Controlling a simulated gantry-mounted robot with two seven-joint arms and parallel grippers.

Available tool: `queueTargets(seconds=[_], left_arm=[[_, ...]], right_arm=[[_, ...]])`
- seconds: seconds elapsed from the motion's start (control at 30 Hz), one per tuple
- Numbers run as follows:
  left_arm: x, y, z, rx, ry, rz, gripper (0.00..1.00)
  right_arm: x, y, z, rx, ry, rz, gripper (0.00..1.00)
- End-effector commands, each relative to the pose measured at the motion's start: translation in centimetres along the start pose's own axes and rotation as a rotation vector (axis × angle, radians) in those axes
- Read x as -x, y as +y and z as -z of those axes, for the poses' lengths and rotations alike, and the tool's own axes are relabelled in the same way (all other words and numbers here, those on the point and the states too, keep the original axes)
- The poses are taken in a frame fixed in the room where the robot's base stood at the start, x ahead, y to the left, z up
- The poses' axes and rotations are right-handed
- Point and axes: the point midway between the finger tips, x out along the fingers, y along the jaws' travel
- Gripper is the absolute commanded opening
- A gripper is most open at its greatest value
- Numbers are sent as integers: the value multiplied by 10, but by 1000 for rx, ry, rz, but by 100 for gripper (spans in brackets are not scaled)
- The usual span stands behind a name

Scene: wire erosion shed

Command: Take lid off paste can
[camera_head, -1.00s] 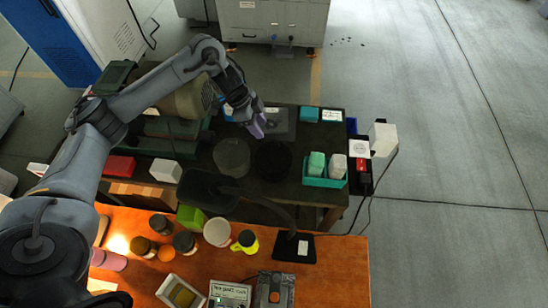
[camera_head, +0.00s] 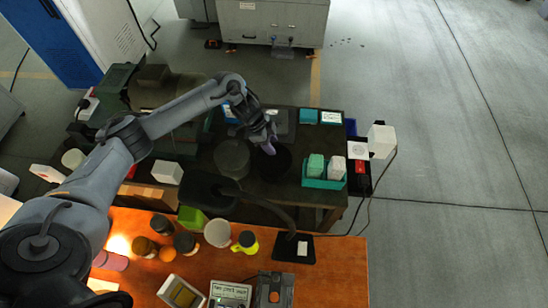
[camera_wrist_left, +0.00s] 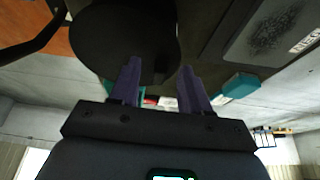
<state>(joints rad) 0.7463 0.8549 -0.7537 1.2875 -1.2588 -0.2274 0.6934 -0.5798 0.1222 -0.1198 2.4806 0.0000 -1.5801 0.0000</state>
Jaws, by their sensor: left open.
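A dark round thing (camera_head: 276,166), which looks like the lidded paste can, stands on the dark table. A grey round can (camera_head: 232,158) stands just left of it; I cannot tell for sure which of the two is the paste can. My left gripper (camera_head: 268,149) is over the near-black one, its purple fingers pointing down. In the left wrist view a large black disc (camera_wrist_left: 120,38) lies beyond the open fingers (camera_wrist_left: 160,67), with nothing seen held between them. Contact with the disc cannot be told. My right gripper is not in view.
A desk lamp with a black head (camera_head: 208,187) and base (camera_head: 295,248) reaches over the near side. The orange bench (camera_head: 335,280) holds several jars. A dark grey plate (camera_head: 284,122) lies behind.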

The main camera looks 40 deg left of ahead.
Motion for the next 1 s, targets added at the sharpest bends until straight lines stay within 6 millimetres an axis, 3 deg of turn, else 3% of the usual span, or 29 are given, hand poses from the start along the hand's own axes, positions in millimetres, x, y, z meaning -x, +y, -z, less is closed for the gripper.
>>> queueTargets(seconds=[0.2,0.53,1.0], left_arm=[[-1,0,0,-1,0,0,47],[0,0,0,0,0,0,0],[4,-1,2,0,2,2,0]], right_arm=[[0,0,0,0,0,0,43],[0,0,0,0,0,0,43],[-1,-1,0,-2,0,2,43]])
